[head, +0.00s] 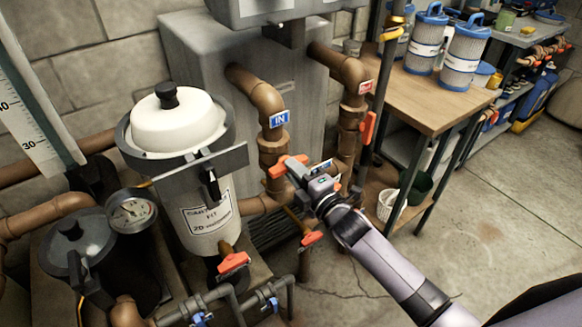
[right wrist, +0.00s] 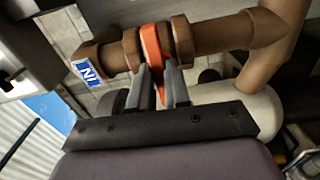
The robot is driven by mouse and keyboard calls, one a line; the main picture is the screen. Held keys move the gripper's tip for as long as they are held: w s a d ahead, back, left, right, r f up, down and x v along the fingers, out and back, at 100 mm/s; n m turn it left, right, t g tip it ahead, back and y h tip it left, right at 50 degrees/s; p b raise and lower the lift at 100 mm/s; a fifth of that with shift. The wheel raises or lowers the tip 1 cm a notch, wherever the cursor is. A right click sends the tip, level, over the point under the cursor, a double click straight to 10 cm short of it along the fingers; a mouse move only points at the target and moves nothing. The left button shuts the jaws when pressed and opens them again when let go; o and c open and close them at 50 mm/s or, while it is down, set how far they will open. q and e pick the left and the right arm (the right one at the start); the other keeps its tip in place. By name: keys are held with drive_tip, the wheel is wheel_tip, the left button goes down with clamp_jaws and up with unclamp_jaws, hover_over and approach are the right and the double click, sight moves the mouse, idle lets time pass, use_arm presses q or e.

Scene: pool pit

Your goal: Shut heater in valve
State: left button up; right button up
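The heater is the grey box (head: 195,50) on the wall side, with a blue IN label (head: 279,119) on its left copper pipe. The IN valve's orange handle (head: 279,168) sits below that label, pointing out across the pipe. My right gripper (head: 300,175) is at this handle. In the right wrist view, the orange handle (right wrist: 153,50) lies between the two fingers (right wrist: 161,85), close against both, and the IN label (right wrist: 87,71) is to the left. The fingers look shut on the handle. My left gripper is not in view.
A second pipe with a red label (head: 365,87) and an orange handle (head: 368,128) stands to the right. Other orange handles are on the filter outlet (head: 233,262) and lower pipe (head: 312,238). A wooden table (head: 435,100) stands right; floor at lower right is clear.

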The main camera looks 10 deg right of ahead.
drive_tip(key=o, duration=0.5)
drive_tip(key=p+v, duration=0.3)
drive_tip(key=v, duration=0.4)
idle(0.5)
drive_tip(key=s+d+f+m+g+h, duration=0.1)
drive_tip(key=s+f+m+g, duration=0.1)
drive_tip(key=s+f+m, duration=0.2)
drive_tip(key=s+d+f+m+g+h, duration=0.1)
drive_tip(key=s+f+m, duration=0.3)
drive_tip(key=s+m, duration=0.4)
drive_tip(key=s+d+f+m+g+h, duration=0.1)
drive_tip(key=s+f+m+g+h, duration=0.1)
drive_tip(key=s+m, duration=0.5)
drive_tip(key=s+f+g, duration=0.1)
drive_tip(key=s, duration=0.1)
drive_tip(key=shift+s+d+f+g, duration=0.25)
drive_tip(key=shift+s+f+g, duration=0.05)
drive_tip(key=shift+s+f, duration=0.1)
